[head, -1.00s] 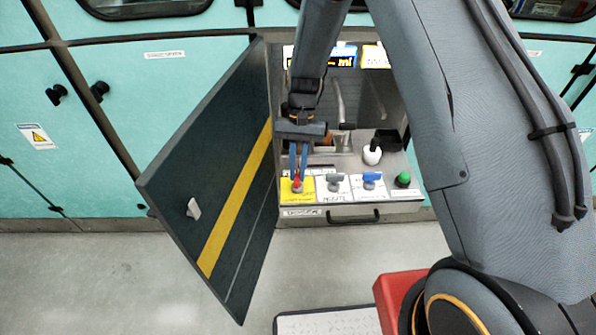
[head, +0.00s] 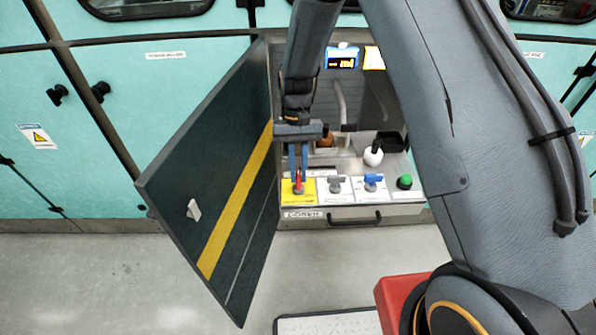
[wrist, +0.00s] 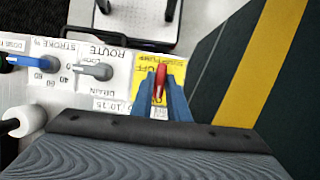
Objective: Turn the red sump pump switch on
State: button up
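The red sump pump switch (head: 298,183) sits on a yellow label plate (head: 312,186) at the left end of the control panel. In the wrist view the red switch handle (wrist: 161,82) points along the fingers, between their tips. My gripper (head: 298,172) reaches down over it from behind, with one blue finger on each side. In the wrist view my gripper (wrist: 162,88) shows a gap wider than the thin handle, so the fingers look open around it. Whether either finger touches the handle is hard to tell.
Right of the switch are a grey switch (head: 336,184), a blue switch (head: 373,182) and a green button (head: 404,182). A white knob (head: 373,156) stands behind them. The open dark door (head: 215,200) with a yellow stripe is close on the left. A drawer handle (head: 354,218) is below.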

jog(key=o, duration=0.3)
jog(key=shift+r, duration=0.1)
jog(key=b+v, duration=0.2)
jog(key=v, duration=0.5)
jog(key=shift+w+r, duration=0.2)
jog(key=shift+r, duration=0.1)
